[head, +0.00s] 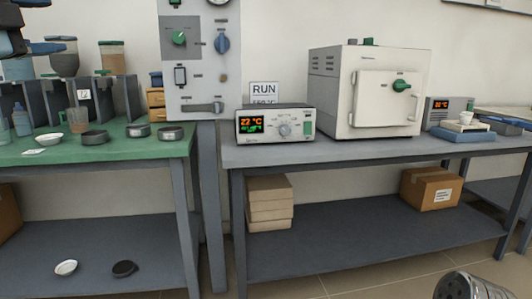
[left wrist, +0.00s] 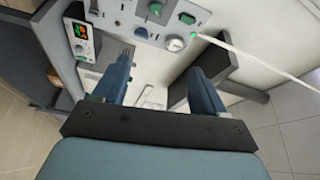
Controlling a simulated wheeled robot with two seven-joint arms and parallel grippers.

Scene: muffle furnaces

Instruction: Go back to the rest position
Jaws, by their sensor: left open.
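My left gripper (head: 48,45) shows at the top left corner of the head view, high over the left end of the green bench. In the left wrist view my left gripper (left wrist: 163,58) has its two blue fingers spread apart with nothing between them. My right gripper is not seen. The white muffle furnace (head: 380,92) stands on the grey bench (head: 300,152) with its door shut. The controller (head: 275,124) to its left is lit and reads about 22 °C.
The green bench (head: 110,150) holds dark round dishes, a bottle and hoppers. A grey control panel (head: 200,85) stands between the benches. Cardboard boxes (head: 432,188) lie on the lower shelf. A small white dish (head: 66,268) and a dark one (head: 124,268) lie on the left lower shelf.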

